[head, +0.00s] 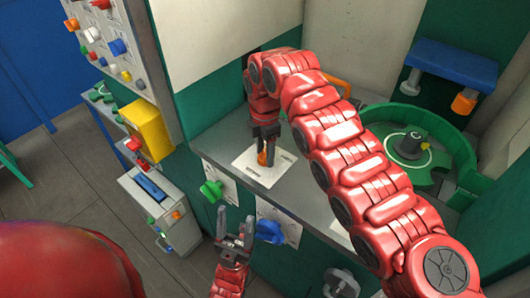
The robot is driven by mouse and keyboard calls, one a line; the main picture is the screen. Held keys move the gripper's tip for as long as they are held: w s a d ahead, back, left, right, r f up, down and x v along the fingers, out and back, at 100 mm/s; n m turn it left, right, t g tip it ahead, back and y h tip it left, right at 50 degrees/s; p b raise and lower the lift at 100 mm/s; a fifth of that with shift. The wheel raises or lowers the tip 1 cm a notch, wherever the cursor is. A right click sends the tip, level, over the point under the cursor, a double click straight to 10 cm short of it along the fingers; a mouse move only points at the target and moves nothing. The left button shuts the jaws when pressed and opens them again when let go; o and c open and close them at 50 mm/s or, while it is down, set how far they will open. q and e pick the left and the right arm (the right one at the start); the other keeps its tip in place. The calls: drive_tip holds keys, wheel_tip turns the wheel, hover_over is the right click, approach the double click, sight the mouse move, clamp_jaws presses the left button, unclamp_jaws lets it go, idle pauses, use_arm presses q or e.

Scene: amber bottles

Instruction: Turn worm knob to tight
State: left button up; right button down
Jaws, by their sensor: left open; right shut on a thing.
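A small orange knob (262,158) stands on a white labelled plate (252,178) on the grey counter. My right gripper (266,148) reaches down from above and is shut on this orange knob, partly hiding it. A green knob (211,189) and a blue knob (270,231) sit on the counter's front face, and a grey knob (340,282) is lower right. No readable label tells which one is the worm knob. My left gripper (235,222) is open and empty, pointing up just below the green knob and left of the blue knob.
A round green tray (458,148) with a grey hub is at the right of the counter. A panel of coloured buttons (105,40), a yellow box (148,130) and a white cabinet (145,205) stand left. Open floor (60,170) lies at far left.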

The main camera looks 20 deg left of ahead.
sight(264, 153)
drive_tip(key=shift+f, duration=0.1)
drive_tip(key=shift+c, duration=1.6)
unclamp_jaws()
wheel_tip(264, 153, up, 6)
drive_tip(key=shift+f+b, duration=0.2)
drive_tip(key=shift+b, duration=0.25)
wheel_tip(264, 153, up, 3)
drive_tip(key=shift+a+f+p, duration=0.1)
drive_tip(key=shift+a+p, duration=0.05)
drive_tip(key=shift+p, duration=0.3)
wheel_tip(264, 153, up, 9)
drive_tip(key=p, duration=0.8)
drive_tip(key=shift+p, duration=0.3)
